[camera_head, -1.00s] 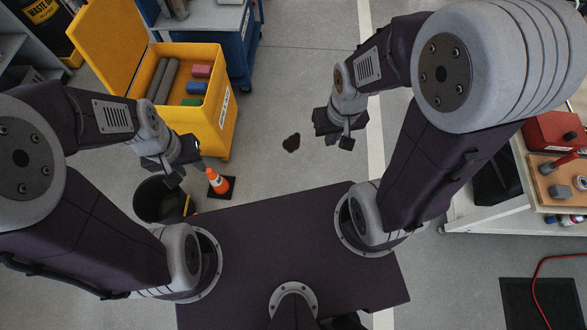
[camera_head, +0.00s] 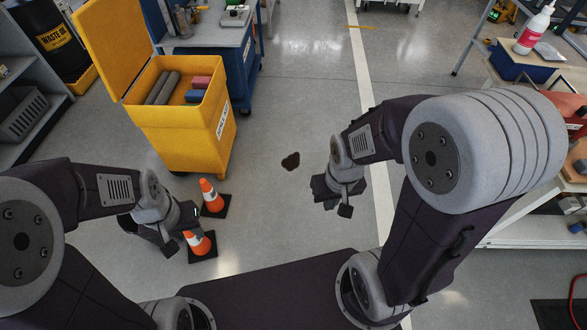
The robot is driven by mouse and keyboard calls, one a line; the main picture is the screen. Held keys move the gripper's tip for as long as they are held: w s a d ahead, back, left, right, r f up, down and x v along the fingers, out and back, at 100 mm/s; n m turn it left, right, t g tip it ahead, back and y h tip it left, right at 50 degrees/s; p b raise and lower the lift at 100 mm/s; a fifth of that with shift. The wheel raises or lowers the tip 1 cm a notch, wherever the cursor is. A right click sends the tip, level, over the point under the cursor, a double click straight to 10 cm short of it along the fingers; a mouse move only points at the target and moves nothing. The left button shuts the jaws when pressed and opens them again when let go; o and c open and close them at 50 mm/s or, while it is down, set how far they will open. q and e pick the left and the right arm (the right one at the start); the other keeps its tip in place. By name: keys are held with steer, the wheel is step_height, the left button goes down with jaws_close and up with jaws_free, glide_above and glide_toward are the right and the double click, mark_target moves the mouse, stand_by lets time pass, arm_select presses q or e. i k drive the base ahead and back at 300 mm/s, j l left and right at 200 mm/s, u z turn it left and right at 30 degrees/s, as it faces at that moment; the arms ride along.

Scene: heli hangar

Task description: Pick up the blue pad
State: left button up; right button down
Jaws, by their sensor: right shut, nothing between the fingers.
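The blue pad (camera_head: 194,96) lies inside the open yellow bin (camera_head: 183,135) on the left, just in front of a red pad (camera_head: 201,82). Part of it is hidden by the bin's front wall. Two grey rolls (camera_head: 163,88) lie beside the pads. My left gripper (camera_head: 180,236) hangs in front of and below the bin, well apart from the pad; its finger gap is not clear. My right gripper (camera_head: 338,205) is shut and empty, to the right of the bin above the floor.
Two orange cones (camera_head: 209,196) stand near my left gripper, one partly behind it. A blue workbench (camera_head: 236,60) stands behind the bin. A dark stain (camera_head: 291,161) marks the floor. The floor between bin and right-hand white table (camera_head: 510,238) is open.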

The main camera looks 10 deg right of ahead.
mark_target(192, 95)
steer(key=i+l+u, duration=0.25)
steer(key=i, duration=0.3)
steer(key=i+l+u, duration=0.2)
steer(key=i+l, duration=0.15)
steer(key=i, duration=0.15)
steer(key=i+l+u, duration=0.25)
steer(key=i+l, duration=0.15)
steer(key=i+l+u, duration=0.2)
steer(key=i+l, duration=0.35)
steer(key=i+l+u, duration=0.25)
steer(key=i+l, duration=0.2)
steer(key=l, duration=0.15)
steer(key=i+l+u, duration=0.25)
steer(key=l, duration=0.4)
steer(key=i, duration=0.1)
